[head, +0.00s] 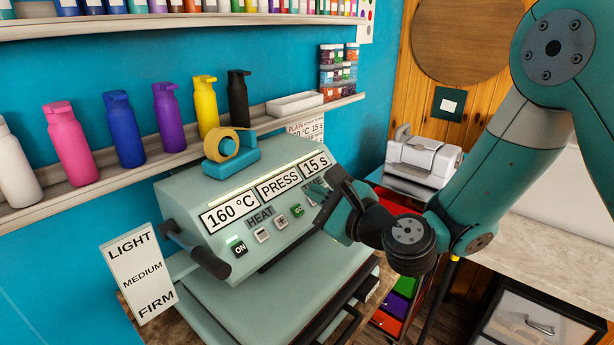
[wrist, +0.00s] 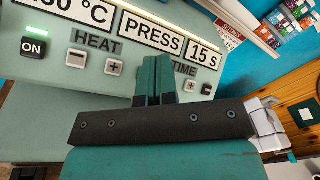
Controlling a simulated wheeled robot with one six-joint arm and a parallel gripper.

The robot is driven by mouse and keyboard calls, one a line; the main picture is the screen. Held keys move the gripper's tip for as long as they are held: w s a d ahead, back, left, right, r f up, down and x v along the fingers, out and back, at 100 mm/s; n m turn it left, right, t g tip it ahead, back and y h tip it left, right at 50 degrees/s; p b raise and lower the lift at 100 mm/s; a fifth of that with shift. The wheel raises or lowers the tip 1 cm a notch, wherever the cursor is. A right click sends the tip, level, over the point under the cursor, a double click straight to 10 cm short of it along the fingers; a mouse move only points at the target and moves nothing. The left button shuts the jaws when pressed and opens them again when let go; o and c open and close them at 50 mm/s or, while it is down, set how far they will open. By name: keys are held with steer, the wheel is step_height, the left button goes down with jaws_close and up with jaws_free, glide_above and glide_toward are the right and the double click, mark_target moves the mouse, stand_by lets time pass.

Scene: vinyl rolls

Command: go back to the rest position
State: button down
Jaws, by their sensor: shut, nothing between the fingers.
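My gripper (head: 318,190) is in front of the right part of the heat press panel in the head view, with my arm coming in from the right. In the wrist view my gripper (wrist: 154,62) has its two fingers together, with nothing between them, near the TIME buttons. The heat press (head: 190,195) is pale green, and its displays read 160 °C, PRESS and 15 s. I cannot tell whether the fingertips touch the panel.
A tape dispenser (head: 230,163) sits on top of the press. A LIGHT, MEDIUM, FIRM card (head: 140,274) stands at its left. Several coloured bottles line the shelf (head: 100,185) behind. A white machine (head: 424,155) stands behind my arm. A pale counter (head: 540,225) lies at the right.

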steer(key=s+d+n+g+b, duration=0.1)
steer(key=s+n+g+b, duration=0.2)
steer(key=s+n+g, duration=1.05)
steer(key=s+d+f+n+h+b, duration=0.2)
steer(key=s+d+n+h, duration=0.6)
steer(key=s+d+n, duration=0.4)
steer(key=shift+d+f+n+t+b, duration=0.35)
steer(key=shift+d+t+b, duration=0.15)
steer(key=shift+d, duration=0.55)
stand_by(4.4)
